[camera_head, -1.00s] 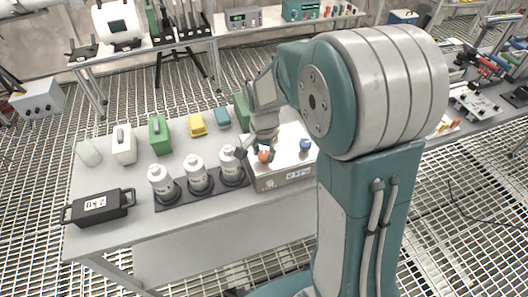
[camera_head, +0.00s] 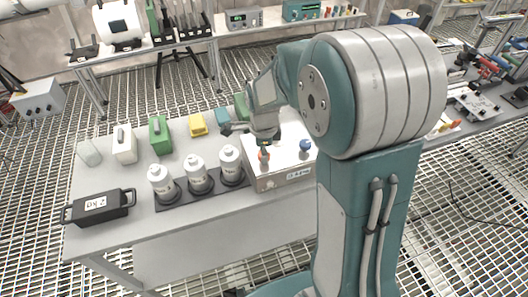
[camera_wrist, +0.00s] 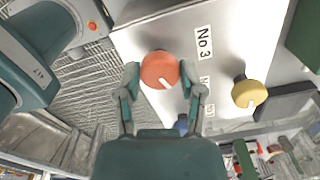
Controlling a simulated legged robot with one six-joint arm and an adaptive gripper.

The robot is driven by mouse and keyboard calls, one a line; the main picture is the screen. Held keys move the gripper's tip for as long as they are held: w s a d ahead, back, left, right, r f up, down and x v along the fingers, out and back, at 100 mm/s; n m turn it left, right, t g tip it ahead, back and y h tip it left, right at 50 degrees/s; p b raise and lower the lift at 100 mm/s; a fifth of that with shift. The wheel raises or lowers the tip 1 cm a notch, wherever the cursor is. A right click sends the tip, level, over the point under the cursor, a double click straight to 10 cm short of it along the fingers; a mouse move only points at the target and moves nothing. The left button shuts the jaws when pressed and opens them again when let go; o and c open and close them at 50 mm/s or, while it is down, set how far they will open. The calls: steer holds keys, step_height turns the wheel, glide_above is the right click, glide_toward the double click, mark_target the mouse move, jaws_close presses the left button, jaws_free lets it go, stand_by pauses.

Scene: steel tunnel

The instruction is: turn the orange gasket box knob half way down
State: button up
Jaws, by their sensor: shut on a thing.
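The orange knob (camera_wrist: 160,70) sits on the pale metal face of a box (camera_wrist: 230,30) marked "No 3". Its white line points toward the lower right in the wrist view. My gripper (camera_wrist: 160,72) has one finger on each side of the knob and is shut on it. In the head view, my gripper (camera_head: 264,146) comes down over the box (camera_head: 290,180), with the orange knob (camera_head: 263,155) at its tips.
Several white bottles (camera_head: 196,172) stand on a dark tray just left of the box. A black case (camera_head: 97,206) lies at the table's left end. Yellow (camera_head: 198,124) and green (camera_head: 160,138) items stand farther back. The table front (camera_head: 200,235) is mostly bare.

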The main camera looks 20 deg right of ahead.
steer(key=shift+s+f+m, duration=0.1)
steer(key=shift+f+m, duration=0.1)
steer(key=shift+m, duration=1.5)
steer(key=o, duration=1.2)
steer(key=shift+c, duration=0.2)
steer(key=shift+w+a, duration=0.15)
steer(key=shift+w, duration=0.05)
steer(key=shift+r, duration=0.15)
step_height(320, 180, up, 12)
